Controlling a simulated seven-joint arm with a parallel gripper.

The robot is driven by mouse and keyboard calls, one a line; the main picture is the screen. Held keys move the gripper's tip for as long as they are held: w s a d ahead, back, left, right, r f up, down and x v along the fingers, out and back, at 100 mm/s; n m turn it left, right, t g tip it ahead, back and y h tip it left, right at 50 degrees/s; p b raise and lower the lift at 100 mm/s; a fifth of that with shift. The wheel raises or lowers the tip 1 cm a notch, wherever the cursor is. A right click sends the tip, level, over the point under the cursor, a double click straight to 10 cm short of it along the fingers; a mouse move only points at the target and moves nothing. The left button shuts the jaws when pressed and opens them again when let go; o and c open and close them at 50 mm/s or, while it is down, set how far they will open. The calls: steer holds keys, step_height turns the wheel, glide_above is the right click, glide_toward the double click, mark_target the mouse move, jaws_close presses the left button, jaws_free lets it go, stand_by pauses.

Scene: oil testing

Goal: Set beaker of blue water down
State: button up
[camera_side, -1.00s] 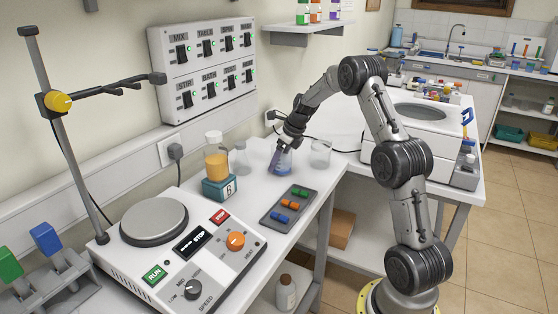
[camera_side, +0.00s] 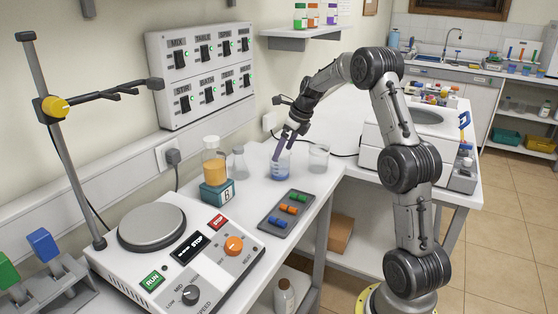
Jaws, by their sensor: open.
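The beaker of blue water (camera_side: 280,168) stands upright on the white bench, between a clear flask and an empty glass beaker. My gripper (camera_side: 281,153) is above it, tilted, with its open fingers reaching down at the beaker's upper part. The fingers partly cover the beaker's rim. I cannot tell whether they touch the glass.
The clear flask (camera_side: 239,164) is left of the beaker and the empty glass beaker (camera_side: 318,158) is right. An orange-filled bottle (camera_side: 215,166) stands on a teal block (camera_side: 217,193). A dark tray (camera_side: 273,221) with coloured pieces lies in front. A hotplate (camera_side: 151,224) is at the left.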

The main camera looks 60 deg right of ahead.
steer(key=v, duration=0.4)
steer(key=shift+r, duration=0.3)
steer(key=s+a+r+n, duration=0.3)
steer(key=a+n, duration=0.3)
steer(key=a, duration=0.2)
steer(key=s+a+r+n, duration=0.2)
steer(key=s+a+n, duration=0.1)
steer(key=a+n, duration=0.35)
steer(key=s+a+r+n, duration=0.35)
steer(key=a+n, duration=0.25)
steer(key=a, duration=0.2)
steer(key=s+a+f+n, duration=0.2)
steer(key=s+a+n, duration=0.2)
steer(key=s+n, duration=0.4)
steer(key=s+a+f+n+t, duration=0.1)
steer(key=s+a+f+n, duration=0.2)
steer(key=s+a+n, duration=0.2)
steer(key=s+n, duration=0.3)
steer(key=n, duration=0.1)
steer(key=shift+a, duration=0.25)
